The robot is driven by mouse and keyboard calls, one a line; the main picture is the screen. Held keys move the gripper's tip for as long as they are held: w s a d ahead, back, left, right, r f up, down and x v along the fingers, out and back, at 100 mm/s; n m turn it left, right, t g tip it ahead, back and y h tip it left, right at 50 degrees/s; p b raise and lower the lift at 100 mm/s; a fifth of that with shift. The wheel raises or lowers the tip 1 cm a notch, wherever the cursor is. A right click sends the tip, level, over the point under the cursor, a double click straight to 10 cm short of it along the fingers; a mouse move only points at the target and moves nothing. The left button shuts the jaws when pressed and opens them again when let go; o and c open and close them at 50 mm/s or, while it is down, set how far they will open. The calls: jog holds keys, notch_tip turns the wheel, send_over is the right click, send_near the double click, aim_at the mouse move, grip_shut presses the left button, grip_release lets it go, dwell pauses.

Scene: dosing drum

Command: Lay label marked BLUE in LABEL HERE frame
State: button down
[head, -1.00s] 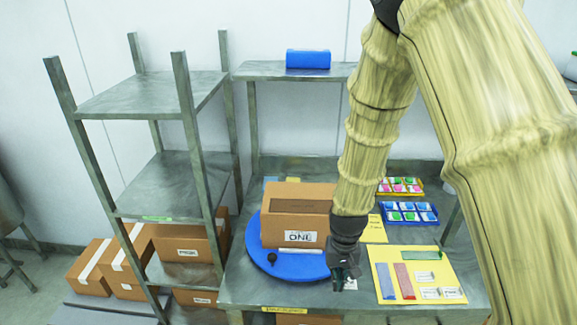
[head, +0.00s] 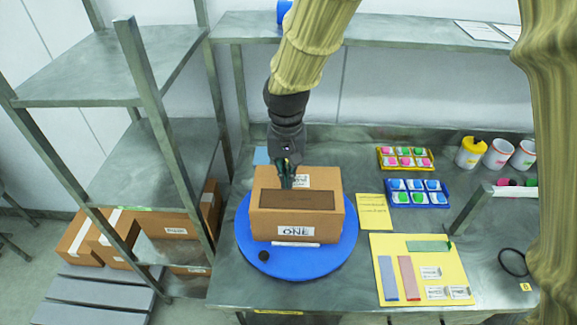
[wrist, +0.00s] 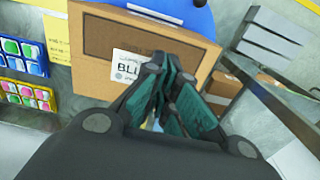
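The label marked BLUE (wrist: 130,67) is white, and its first letters show in the wrist view; the rest is behind my fingers. It is at the top of the cardboard box (wrist: 203,62), beside a dark brown recessed strip (wrist: 112,40). In the head view the label (head: 303,181) shows behind the strip, just right of my fingertips. My gripper (head: 288,179) points down at the back of the box top, and its fingers (wrist: 168,72) are close together at the label's edge. Whether they pinch it is unclear.
The box (head: 265,222), marked ONE, sits on a blue turntable (head: 345,250) with a black knob. Right are a yellow mat (head: 420,268) with strips and small labels, a yellow note, two trays of coloured pieces (head: 405,157) and several cups. A metal rack stands left.

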jog(key=b, duration=0.4)
send_over(287, 201)
jog(key=shift+w+f, duration=0.1)
jog(key=shift+f, duration=2.9)
jog(key=shift+p, duration=0.3)
jog(key=shift+f+p, duration=0.3)
jog(key=shift+p, duration=0.1)
jog(key=c, duration=1.1)
grip_release()
jog(key=shift+r, duration=0.1)
